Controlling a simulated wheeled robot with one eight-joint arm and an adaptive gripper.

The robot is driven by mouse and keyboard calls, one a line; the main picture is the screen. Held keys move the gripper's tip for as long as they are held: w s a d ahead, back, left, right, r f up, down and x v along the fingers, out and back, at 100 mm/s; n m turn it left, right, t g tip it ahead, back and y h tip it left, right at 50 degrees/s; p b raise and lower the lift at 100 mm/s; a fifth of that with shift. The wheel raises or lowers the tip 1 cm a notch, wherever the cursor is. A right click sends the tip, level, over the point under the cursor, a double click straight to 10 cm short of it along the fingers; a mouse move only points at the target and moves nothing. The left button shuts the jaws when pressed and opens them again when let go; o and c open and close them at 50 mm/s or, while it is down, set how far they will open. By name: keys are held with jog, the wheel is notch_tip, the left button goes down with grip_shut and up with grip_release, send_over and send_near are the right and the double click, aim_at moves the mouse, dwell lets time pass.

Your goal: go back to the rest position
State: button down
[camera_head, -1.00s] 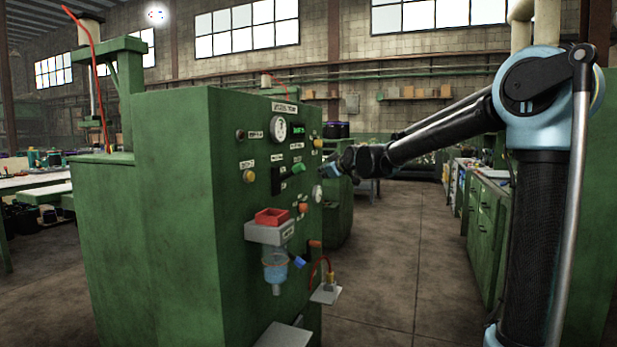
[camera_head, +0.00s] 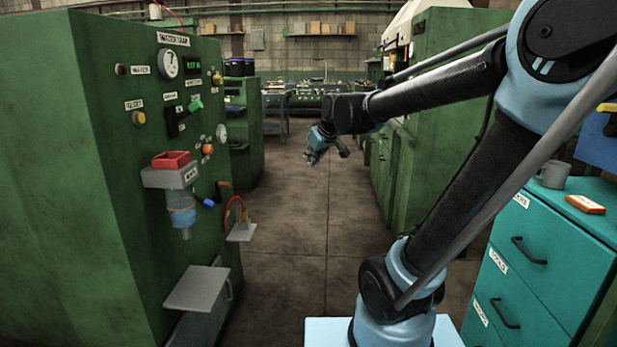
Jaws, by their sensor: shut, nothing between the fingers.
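My gripper (camera_head: 312,157) is at the end of my arm, in the middle of the head view. It hangs over the aisle, pointing down and a little left, shut and empty. It is apart from the green machine (camera_head: 60,170) on the left.
A teal drawer cabinet (camera_head: 545,262) stands at the lower right, with a grey mug (camera_head: 553,175) and an orange box (camera_head: 586,204) on top. A grey shelf (camera_head: 198,288) juts from the machine's lower side. The concrete floor (camera_head: 290,225) between is clear.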

jog(key=s+d+f+m+g+h, duration=0.1)
jog(key=s+d+f+m+g, duration=0.1)
jog(key=s+d+f, duration=0.4)
jog(key=s+d+f+m+g+h, duration=0.1)
jog(key=s+d+f+m, duration=0.2)
jog(key=s+d+f, duration=0.3)
jog(key=s+d+f+m+g+h, duration=0.1)
jog(key=s+d+f, duration=0.5)
jog(key=s, duration=0.8)
jog(key=shift+s+f+m+g+h, duration=0.35)
jog(key=shift+f+m+g, duration=0.2)
jog(key=shift+m+g, duration=0.2)
jog(key=shift+w, duration=0.1)
jog(key=shift+w+f, duration=0.2)
jog(key=shift+w, duration=0.25)
